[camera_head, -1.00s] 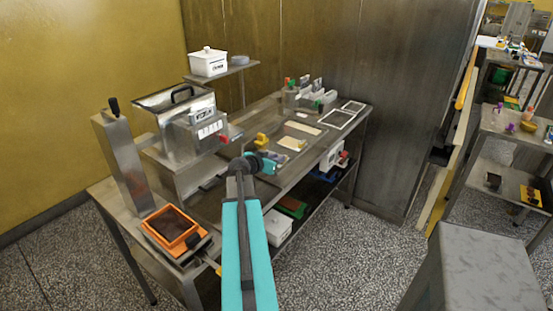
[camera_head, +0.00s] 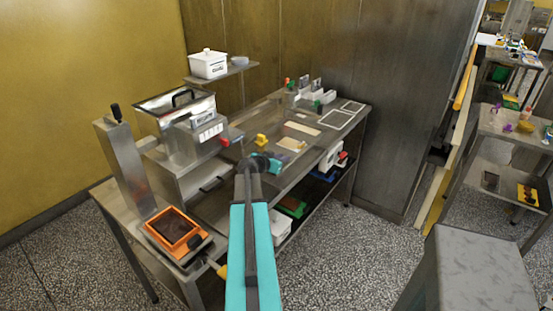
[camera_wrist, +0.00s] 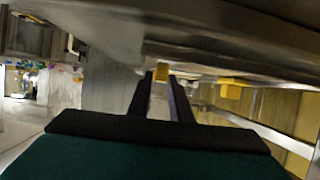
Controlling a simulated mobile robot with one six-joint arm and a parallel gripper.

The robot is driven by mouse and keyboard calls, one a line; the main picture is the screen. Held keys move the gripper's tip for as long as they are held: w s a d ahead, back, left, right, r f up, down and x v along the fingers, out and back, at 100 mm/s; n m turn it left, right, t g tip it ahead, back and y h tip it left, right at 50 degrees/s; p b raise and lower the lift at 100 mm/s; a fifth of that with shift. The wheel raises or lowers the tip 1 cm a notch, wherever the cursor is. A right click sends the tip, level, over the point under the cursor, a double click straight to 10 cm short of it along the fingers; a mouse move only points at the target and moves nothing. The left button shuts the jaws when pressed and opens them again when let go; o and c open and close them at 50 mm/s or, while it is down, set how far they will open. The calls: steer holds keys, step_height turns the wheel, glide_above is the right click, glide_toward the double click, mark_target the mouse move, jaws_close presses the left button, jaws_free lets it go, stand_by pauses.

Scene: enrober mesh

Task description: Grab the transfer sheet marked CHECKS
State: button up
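Pale flat sheets lie on the steel bench: one sheet (camera_head: 302,128) toward the back and a smaller one (camera_head: 291,145) nearer my gripper. I cannot read CHECKS on anything. Upright grey plates (camera_head: 311,90) stand at the bench's far end, with small red and green pieces beside them. My gripper (camera_head: 270,164) is above the bench's front part, partly hidden by my own arm. In the wrist view its two dark fingers (camera_wrist: 161,98) are apart, with nothing seen held. A yellow piece (camera_wrist: 160,76) shows beyond the gap; I cannot tell its distance.
A steel machine (camera_head: 195,135) stands on the bench's left, with an orange-framed tray (camera_head: 173,229) in front. Pale-rimmed frames (camera_head: 337,120) lie at the right end. A white lidded box (camera_head: 208,63) sits on a raised shelf. A grey block (camera_head: 470,270) stands at lower right.

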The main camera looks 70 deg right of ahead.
steer(key=shift+d+f, duration=0.2)
steer(key=shift+d, duration=0.15)
stand_by(0.3)
steer(key=shift+s, duration=0.1)
jaws_close()
steer(key=shift+r, duration=0.1)
